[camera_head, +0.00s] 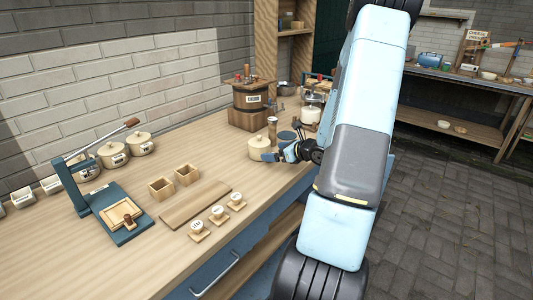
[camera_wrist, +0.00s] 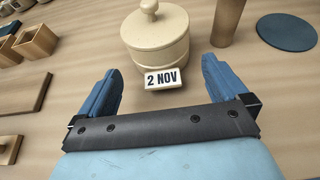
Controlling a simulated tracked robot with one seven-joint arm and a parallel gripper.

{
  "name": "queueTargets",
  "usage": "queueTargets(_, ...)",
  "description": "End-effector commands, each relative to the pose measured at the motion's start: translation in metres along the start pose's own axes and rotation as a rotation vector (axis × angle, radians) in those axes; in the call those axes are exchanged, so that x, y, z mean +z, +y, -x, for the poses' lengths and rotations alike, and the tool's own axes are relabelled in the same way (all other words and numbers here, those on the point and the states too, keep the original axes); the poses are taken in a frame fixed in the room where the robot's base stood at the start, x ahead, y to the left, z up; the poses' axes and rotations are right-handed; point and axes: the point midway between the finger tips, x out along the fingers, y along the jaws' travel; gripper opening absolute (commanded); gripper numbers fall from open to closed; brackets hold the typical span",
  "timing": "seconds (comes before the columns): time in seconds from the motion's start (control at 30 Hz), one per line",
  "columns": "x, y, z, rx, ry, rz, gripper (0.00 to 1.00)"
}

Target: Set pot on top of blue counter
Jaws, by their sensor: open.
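A cream lidded pot (camera_head: 259,147) with a round knob stands upright on the wooden worktop. In the wrist view the pot (camera_wrist: 156,40) is straight ahead of my gripper, with a "2 NOV" label (camera_wrist: 163,78) in front of it. My gripper (camera_head: 272,155) is open and low beside the pot. In the wrist view its blue fingers (camera_wrist: 161,72) point toward the pot, one to each side, with nothing held between them. A bench with a blue-grey top (camera_head: 480,83) stands at the back right.
A brown cylinder (camera_head: 272,129) and a dark blue disc (camera_wrist: 287,32) are close to the pot's right. Wooden boxes (camera_head: 161,188), a board (camera_head: 196,204), small labelled pieces (camera_head: 218,216) and a blue press (camera_head: 115,213) occupy the left worktop. Paved floor (camera_head: 440,200) is clear at right.

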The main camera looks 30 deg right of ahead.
Motion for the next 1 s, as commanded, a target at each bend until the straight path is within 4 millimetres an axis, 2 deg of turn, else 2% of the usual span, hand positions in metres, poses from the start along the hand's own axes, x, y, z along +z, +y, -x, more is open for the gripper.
queueTargets(0.1,0.0,0.0,0.022,-0.003,0.0,0.001,1.0)
queueTargets(0.3,0.0,0.0,0.043,0.0,0.0,0.0,1.0)
queueTargets(0.43,0.003,0.003,0.048,0.008,0.001,0.013,1.0)
queueTargets(0.53,0.016,0.017,0.047,0.052,0.01,0.078,1.0)
queueTargets(0.67,0.044,0.055,0.043,0.164,0.034,0.249,1.0)
queueTargets(0.77,0.067,0.092,0.045,0.268,0.057,0.417,1.0)
queueTargets(1.0,0.105,0.174,0.062,0.501,0.108,0.823,1.0)
